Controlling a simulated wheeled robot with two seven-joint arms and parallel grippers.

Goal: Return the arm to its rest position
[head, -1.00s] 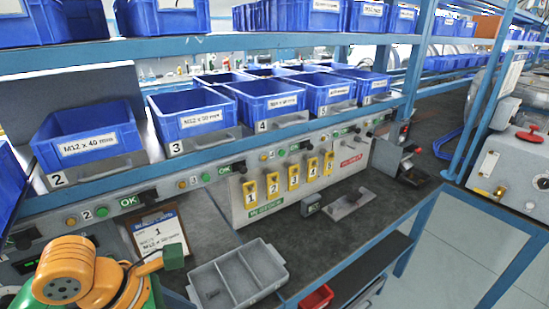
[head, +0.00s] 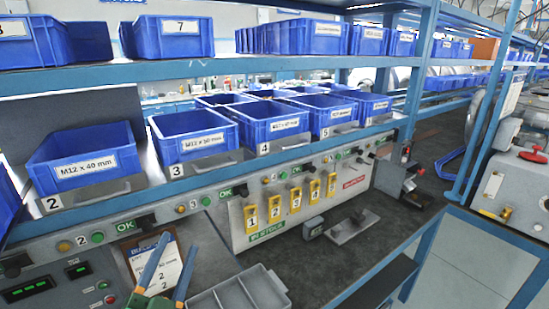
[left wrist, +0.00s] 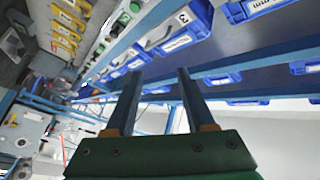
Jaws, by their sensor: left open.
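My left gripper (head: 165,268) shows at the bottom left of the head view, its two blue fingers pointing up and apart. It is open and empty, in front of the clipboard card (head: 140,262) and near the left end of the grey divided tray (head: 240,294). In the left wrist view the same gripper (left wrist: 157,75) shows a green body and two parallel blue fingers with nothing between them. My right gripper is in neither view.
A row of blue bins (head: 85,158) stands on the shelf above a panel with buttons and yellow numbered tags (head: 251,218). A blue frame post (head: 418,75) rises at the right. The dark bench top (head: 370,225) is mostly clear around a grey metal plate (head: 352,226).

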